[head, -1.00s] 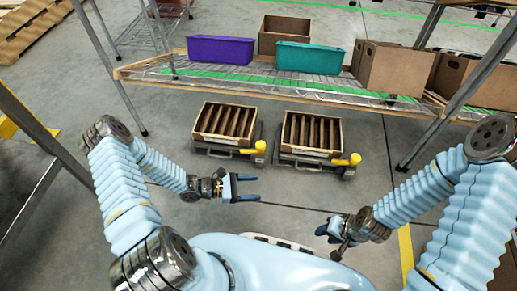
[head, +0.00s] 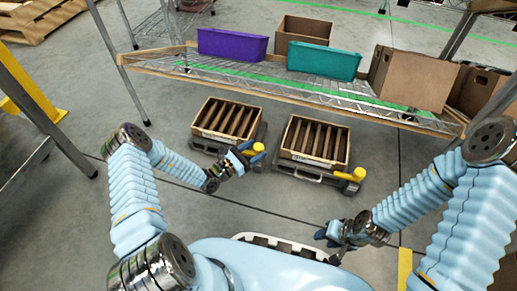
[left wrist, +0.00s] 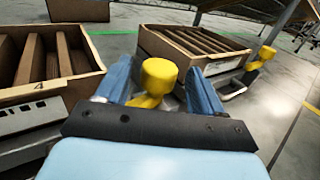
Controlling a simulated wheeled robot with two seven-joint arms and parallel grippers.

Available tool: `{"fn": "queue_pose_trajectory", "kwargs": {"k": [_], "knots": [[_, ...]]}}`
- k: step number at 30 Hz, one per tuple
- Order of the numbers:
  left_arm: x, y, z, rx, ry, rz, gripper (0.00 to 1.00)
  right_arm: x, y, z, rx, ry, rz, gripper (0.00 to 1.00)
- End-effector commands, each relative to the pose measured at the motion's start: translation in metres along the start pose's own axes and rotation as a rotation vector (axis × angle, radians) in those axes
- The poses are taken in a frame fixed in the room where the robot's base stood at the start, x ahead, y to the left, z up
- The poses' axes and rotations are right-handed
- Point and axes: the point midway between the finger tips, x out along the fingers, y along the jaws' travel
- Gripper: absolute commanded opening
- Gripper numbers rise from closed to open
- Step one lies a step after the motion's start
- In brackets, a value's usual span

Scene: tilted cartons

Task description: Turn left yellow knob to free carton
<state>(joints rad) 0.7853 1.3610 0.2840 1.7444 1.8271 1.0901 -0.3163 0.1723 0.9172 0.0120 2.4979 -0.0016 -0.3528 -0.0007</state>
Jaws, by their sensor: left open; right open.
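The left carton (head: 227,118) is an open brown box with slats, sitting tilted on a dark base; it also shows in the left wrist view (left wrist: 45,88). The left yellow knob (head: 257,148) is at its right front corner. In the left wrist view the knob (left wrist: 158,78) stands between the two blue fingers of my open left gripper (left wrist: 160,90), with no clear grip on it. The right carton (head: 315,140) has its own yellow knob (head: 352,175) at its right. My right gripper (head: 330,236) is open and empty, low near my body, apart from both cartons.
A wire shelf (head: 270,82) stands behind the cartons, holding a purple bin (head: 232,44), a teal bin (head: 323,60) and brown boxes (head: 410,78). Its posts flank the area. The floor in front of the cartons is clear.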

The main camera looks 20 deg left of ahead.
Motion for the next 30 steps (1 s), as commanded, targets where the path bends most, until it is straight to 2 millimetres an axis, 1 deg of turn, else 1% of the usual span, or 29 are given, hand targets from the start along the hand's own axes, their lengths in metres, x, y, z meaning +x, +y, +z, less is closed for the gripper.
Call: {"fn": "queue_pose_trajectory", "kwargs": {"k": [1,3,6,15,17,28,29,30], "knots": [[0.008,0.0,-0.001,0.002,-0.001,-0.001,0.68,0.003,0.001,0.0,0.0,0.001,0.0,0.43],[0.015,0.0,-0.001,0.001,0.0,-0.001,0.68,0.004,0.002,0.0,0.0,0.001,0.0,0.43],[0.022,0.0,-0.001,0.001,0.0,-0.001,0.68,0.005,0.002,0.0,0.0,0.002,0.0,0.43],[0.025,0.0,0.0,0.0,0.001,0.0,0.68,0.005,0.002,0.0,0.0,0.002,0.0,0.43],[0.025,0.0,0.0,0.0,0.001,0.0,0.6,0.005,0.002,0.0,0.0,0.002,0.0,0.43],[0.024,0.0,0.0,0.0,0.001,-0.001,0.03,0.005,0.002,0.0,0.0,0.002,0.0,0.43],[0.024,0.0,0.0,0.0,0.001,-0.001,0.0,0.005,0.002,0.0,0.0,0.002,0.0,0.43],[0.024,0.0,0.0,0.0,0.001,-0.001,0.0,0.005,0.002,0.0,0.0,0.002,0.0,0.43]]}}
